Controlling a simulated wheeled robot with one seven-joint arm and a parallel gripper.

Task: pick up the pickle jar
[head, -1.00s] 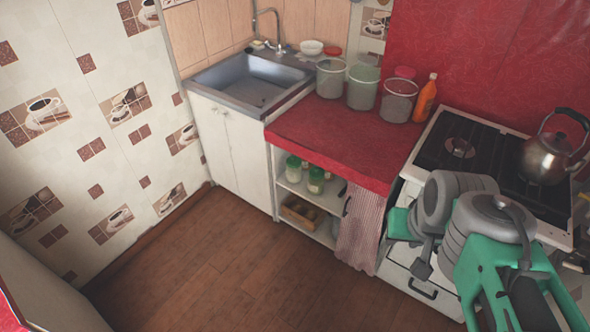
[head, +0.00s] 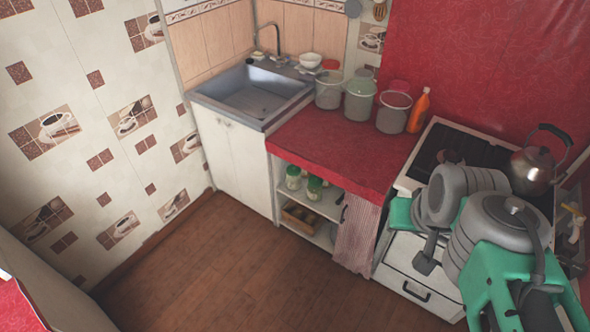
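Two small glass jars with green lids stand on the upper shelf under the red counter; either could be the pickle jar, and I cannot tell which. The left jar (head: 293,178) is set slightly farther back than the right jar (head: 314,188). Their contents are too small to make out. My gripper (head: 427,258) seems to be the dark grey piece hanging below my folded arm, in front of the stove at the right. It is well apart from the jars, and its fingers cannot be made out.
A wooden crate (head: 299,217) sits on the lower shelf. A striped curtain (head: 357,236) hangs right of the jars. Clear containers and an orange bottle (head: 419,110) stand on the red counter (head: 335,152). A kettle (head: 533,171) is on the stove. The wooden floor (head: 225,265) is clear.

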